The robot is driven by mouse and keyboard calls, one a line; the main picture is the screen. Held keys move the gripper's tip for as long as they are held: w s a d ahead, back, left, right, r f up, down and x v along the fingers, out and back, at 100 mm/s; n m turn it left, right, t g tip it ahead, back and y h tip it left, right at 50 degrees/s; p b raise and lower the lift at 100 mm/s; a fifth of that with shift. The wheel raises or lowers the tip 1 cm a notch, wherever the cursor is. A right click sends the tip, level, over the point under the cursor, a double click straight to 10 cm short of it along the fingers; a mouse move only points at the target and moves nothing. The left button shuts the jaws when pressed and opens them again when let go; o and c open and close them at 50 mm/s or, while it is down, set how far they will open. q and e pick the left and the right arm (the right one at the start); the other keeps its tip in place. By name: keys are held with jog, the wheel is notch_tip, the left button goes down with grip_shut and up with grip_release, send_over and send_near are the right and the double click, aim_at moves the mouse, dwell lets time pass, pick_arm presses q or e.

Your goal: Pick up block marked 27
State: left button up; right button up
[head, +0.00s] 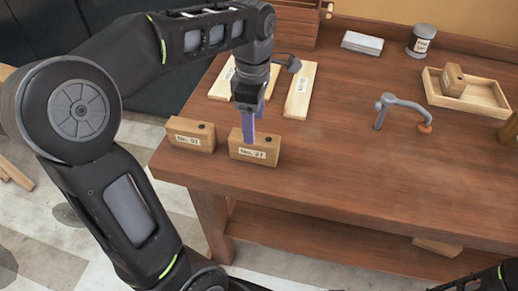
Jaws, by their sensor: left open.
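The block marked No. 27 (264,154) is a tan wooden block with a white label on its front face. It stands near the front left edge of the brown wooden workbench (350,170). My left gripper (249,134) points down at this block, with its bluish fingers at the block's top left part. It is open, and I cannot tell whether the fingers touch the block. The far finger is partly hidden. Only a dark part of my right arm shows at the bottom right corner; its gripper is out of view.
A similar block marked No. 01 (186,139) stands close on the left. Pale labelled boards (300,90) lie behind my gripper. A grey clamp-like tool (400,104), a wooden tray (482,103) holding a block (453,80), and a labelled can (421,41) are farther right. The front right is clear.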

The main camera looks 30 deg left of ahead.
aim_at(255, 148)
dwell(0.3)
pick_arm(q)
jog(key=shift+f, duration=1.3)
jog(key=shift+w+a+f+p, duration=0.1)
jog(key=shift+f+p, duration=0.6)
jog(key=shift+f, duration=1.95)
grip_shut()
